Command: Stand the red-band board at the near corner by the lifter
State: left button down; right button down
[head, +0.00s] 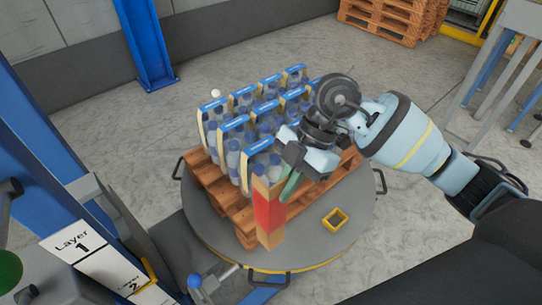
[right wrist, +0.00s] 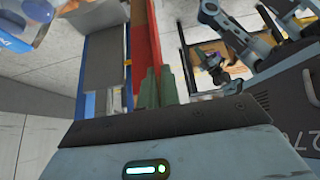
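The red-band board (head: 268,208) is a tall, narrow tan corner board with a wide red band. It stands upright at the pallet's near corner, by the bottle packs. My right gripper (head: 290,186) reaches in from the right, its green fingers at the board's right edge. In the right wrist view the red board (right wrist: 145,35) runs down to the close-set green fingers (right wrist: 160,85), its edge appearing between them. The board's foot beside the pallet (head: 214,192) looks upright; its exact contact is unclear. An arm like my left one (right wrist: 232,42) shows there, its fingers too small to read.
Blue-topped bottle packs (head: 235,128) fill the pallet on a round grey turntable (head: 330,245). A yellow square piece (head: 335,219) lies on the turntable. A blue column (head: 30,130) and a Layer sign (head: 80,245) stand at left. Spare pallets (head: 390,18) are at the back.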

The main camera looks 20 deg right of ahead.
jog(key=w+f, duration=0.1)
jog(key=w, duration=0.9)
jog(key=shift+w+d+b, duration=0.25)
jog(key=shift+w+b, duration=0.1)
jog(key=shift+w, duration=0.05)
jog(key=f, duration=0.3)
jog(key=shift+w+f, duration=0.3)
jog(key=shift+f, duration=0.05)
jog(key=c, duration=1.6)
grip_release()
jog(key=v, duration=1.2)
